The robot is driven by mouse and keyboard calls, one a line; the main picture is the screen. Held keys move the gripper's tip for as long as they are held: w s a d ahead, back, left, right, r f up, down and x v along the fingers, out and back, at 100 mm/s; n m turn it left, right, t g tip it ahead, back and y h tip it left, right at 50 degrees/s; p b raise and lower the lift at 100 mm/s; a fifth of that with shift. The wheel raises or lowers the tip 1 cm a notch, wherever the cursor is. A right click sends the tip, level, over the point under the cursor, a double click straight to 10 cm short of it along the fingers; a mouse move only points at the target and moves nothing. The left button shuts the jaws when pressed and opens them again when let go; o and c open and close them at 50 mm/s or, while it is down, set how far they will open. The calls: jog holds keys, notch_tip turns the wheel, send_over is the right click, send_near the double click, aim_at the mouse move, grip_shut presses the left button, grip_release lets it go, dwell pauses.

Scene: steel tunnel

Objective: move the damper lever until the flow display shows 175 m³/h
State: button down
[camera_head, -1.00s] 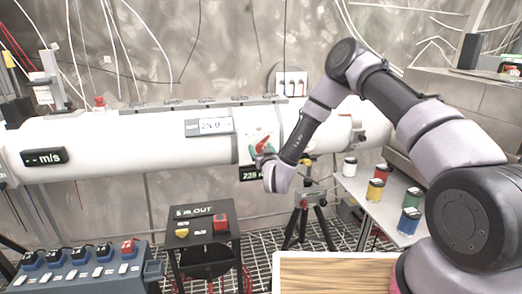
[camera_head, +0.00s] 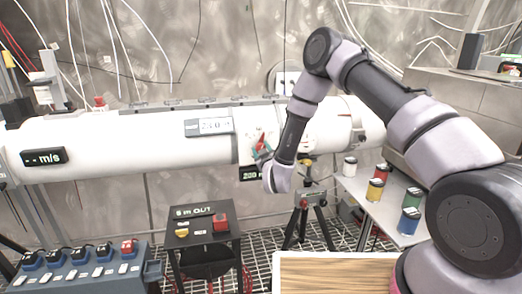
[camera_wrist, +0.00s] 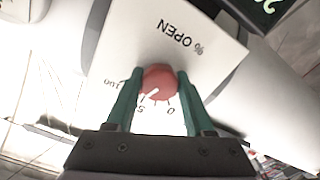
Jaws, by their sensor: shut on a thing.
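The damper lever is red and sits on a white dial plate (camera_head: 249,142) on the front of the white tube. In the wrist view its round red head (camera_wrist: 159,82) lies between the green fingers of my gripper (camera_wrist: 158,90). My gripper is shut on it. The plate (camera_wrist: 205,62) reads "% OPEN" upside down, with a scale whose 0 and 100 show. A white pointer mark shows on the red head. The flow display (camera_head: 249,174) is black, below the plate; it seems to read 200, and my wrist hides its right part.
The white tube (camera_head: 120,140) runs across the scene, with a "m/s" display (camera_head: 43,157) and a grey-framed display (camera_head: 209,126). A black stand (camera_head: 203,233) holds yellow and red buttons. Several coloured cans stand on a side table (camera_head: 388,212) at right.

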jog(key=shift+c, duration=1.4)
grip_release()
jog(key=v, duration=1.1)
jog(key=shift+w, duration=0.1)
